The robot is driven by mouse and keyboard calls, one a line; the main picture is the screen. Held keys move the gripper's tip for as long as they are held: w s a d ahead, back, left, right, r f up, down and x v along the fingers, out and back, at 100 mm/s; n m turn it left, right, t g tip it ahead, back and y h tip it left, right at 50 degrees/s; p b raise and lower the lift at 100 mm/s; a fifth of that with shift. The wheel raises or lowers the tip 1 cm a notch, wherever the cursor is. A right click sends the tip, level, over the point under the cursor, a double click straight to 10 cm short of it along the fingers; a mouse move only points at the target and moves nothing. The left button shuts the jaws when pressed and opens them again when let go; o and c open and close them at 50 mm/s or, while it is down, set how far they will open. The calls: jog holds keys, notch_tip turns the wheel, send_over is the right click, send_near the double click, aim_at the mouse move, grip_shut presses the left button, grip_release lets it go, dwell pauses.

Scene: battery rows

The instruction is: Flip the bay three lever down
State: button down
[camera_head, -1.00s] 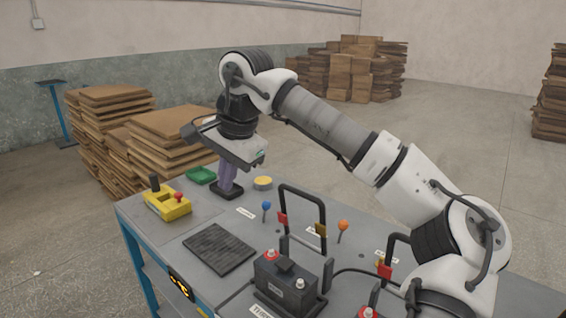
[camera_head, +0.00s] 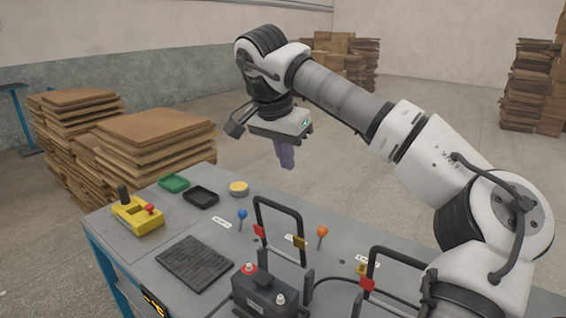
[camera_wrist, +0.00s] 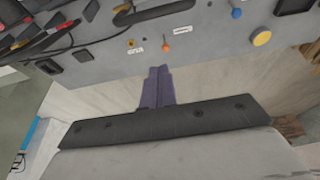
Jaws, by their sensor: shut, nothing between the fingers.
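My gripper (camera_head: 287,167) has purple fingers, pressed together and empty. It hangs in the air past the bench's far edge, apart from everything; it also shows in the wrist view (camera_wrist: 158,72). A lever with a blue knob (camera_head: 242,214) and one with an orange knob (camera_head: 322,231) stand upright on the bench; the wrist view shows the blue knob (camera_wrist: 236,13) and the orange knob (camera_wrist: 166,45). A small orange spot (camera_wrist: 131,43) lies left of the orange knob there; I cannot tell whether it is another lever. Bay labels are too small to read.
Black handle frames (camera_head: 257,215) with red and yellow clips rise from the grey bench (camera_head: 190,222). A dark battery (camera_head: 262,292) stands in front. A yellow control box (camera_head: 137,214), black tray (camera_head: 201,195), green tray (camera_head: 174,183) and yellow disc (camera_head: 239,187) occupy the left. The air around my gripper is clear.

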notch_tip(320, 180, down, 7)
jog(key=s+p, duration=0.1)
jog(key=p, duration=0.1)
jog(key=shift+s+a+f+p, duration=0.2)
jog(key=shift+a+p, duration=0.1)
jog(key=shift+a, duration=0.15)
dwell(0.4)
jog(key=shift+s+b, duration=0.1)
jog(key=shift+b, duration=0.2)
